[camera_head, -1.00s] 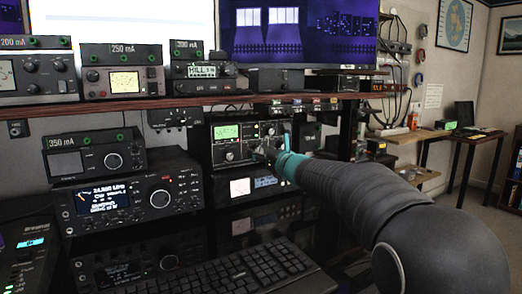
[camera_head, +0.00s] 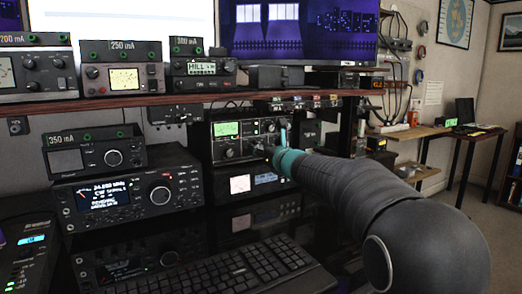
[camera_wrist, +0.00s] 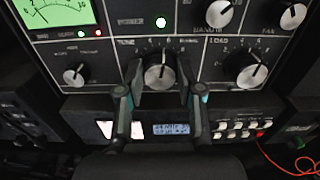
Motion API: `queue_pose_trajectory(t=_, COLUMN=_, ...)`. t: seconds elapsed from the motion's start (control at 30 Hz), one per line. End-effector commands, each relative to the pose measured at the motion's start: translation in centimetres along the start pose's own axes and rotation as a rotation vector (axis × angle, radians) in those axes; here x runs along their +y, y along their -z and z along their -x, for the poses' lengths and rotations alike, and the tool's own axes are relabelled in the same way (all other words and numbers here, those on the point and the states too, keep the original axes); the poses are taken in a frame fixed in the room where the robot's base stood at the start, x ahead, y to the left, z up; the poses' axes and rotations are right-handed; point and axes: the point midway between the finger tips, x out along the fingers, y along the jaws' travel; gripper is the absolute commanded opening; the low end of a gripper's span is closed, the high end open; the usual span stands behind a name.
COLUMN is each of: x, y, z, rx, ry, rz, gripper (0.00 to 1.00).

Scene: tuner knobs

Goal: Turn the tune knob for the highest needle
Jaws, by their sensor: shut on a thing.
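The tuner (camera_head: 243,140) is a dark box under the shelf with a lit green meter (camera_head: 226,129). In the wrist view the green meter (camera_wrist: 58,13) is cut off at the top left; a thin needle shows toward its left side. The tune knob (camera_wrist: 159,76), dark with a white pointer line, sits in the middle under the label TUNE. My gripper (camera_wrist: 160,73) has a finger on each side of the knob and is shut on it. In the head view my gripper (camera_head: 274,148) is at the tuner's front, partly hidden by my wrist.
The load knob (camera_wrist: 245,70) is close on the right, and a smaller knob (camera_wrist: 74,76) is on the left. A lower unit (camera_wrist: 150,128) with a lit display sits below the fingers. The shelf (camera_head: 150,101) runs above the tuner; a keyboard (camera_head: 230,270) lies below.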

Motion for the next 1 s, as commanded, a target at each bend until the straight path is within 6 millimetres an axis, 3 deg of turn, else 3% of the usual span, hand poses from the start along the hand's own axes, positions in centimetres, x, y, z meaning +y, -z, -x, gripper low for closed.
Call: queue_pose_trajectory(t=1.0, x=0.25, y=0.26, z=-0.01, rx=-0.001, ry=0.000, rz=0.629, gripper=0.01)
